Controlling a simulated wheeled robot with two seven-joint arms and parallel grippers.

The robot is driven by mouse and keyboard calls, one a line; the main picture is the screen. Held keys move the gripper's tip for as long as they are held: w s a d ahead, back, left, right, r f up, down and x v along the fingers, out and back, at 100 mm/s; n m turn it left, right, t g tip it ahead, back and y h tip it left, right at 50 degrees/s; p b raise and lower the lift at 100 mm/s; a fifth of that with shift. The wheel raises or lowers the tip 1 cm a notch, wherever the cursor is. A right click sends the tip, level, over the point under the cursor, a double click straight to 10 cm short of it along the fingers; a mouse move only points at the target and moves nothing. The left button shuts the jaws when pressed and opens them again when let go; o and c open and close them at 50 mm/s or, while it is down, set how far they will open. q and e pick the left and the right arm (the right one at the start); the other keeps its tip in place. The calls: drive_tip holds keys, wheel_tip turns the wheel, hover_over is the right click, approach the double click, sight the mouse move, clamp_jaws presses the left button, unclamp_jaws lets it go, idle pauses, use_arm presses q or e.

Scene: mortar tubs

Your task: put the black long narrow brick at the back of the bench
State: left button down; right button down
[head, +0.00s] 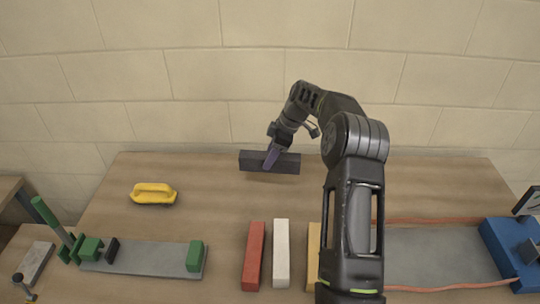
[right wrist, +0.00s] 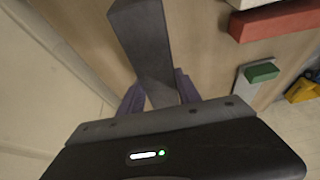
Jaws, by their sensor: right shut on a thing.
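The black long narrow brick (head: 286,163) is at the back of the wooden bench, near the wall, lying lengthwise from left to right. My right gripper (head: 271,158) reaches over from the front and is shut on the brick near its middle. In the right wrist view the brick (right wrist: 144,45) sticks out from between the fingers of my right gripper (right wrist: 158,95). I cannot tell whether the brick touches the bench top or hangs just above it. My left gripper is not in view.
On the bench (head: 215,215) are a red brick (head: 254,255), a white brick (head: 281,252) and a partly hidden tan brick (head: 313,255). A yellow-handled tool (head: 153,193) lies at left. A grey plate with green clamps (head: 145,257) is front left, a blue machine (head: 510,250) front right.

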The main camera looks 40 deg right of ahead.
sight(279, 166)
wheel_tip(279, 166, down, 8)
drive_tip(key=b, duration=0.3)
drive_tip(key=shift+r+b, duration=0.2)
drive_tip(key=shift+b, duration=0.1)
drive_tip(key=shift+f+b, duration=1.1)
drive_tip(key=shift+f, duration=0.1)
drive_tip(key=shift+f+b, duration=0.45)
drive_tip(key=c, duration=1.1)
unclamp_jaws()
drive_tip(key=o, duration=0.3)
drive_tip(key=shift+o, duration=0.2)
drive_tip(key=shift+s+f, duration=0.1)
drive_tip(key=shift+f, duration=0.05)
drive_tip(key=p+v, duration=0.2)
drive_tip(key=v, duration=0.5)
drive_tip(key=shift+r+p, duration=0.2)
drive_tip(key=shift+p, duration=0.1)
drive_tip(key=shift+d+r, duration=0.1)
drive_tip(key=shift+r, duration=0.2)
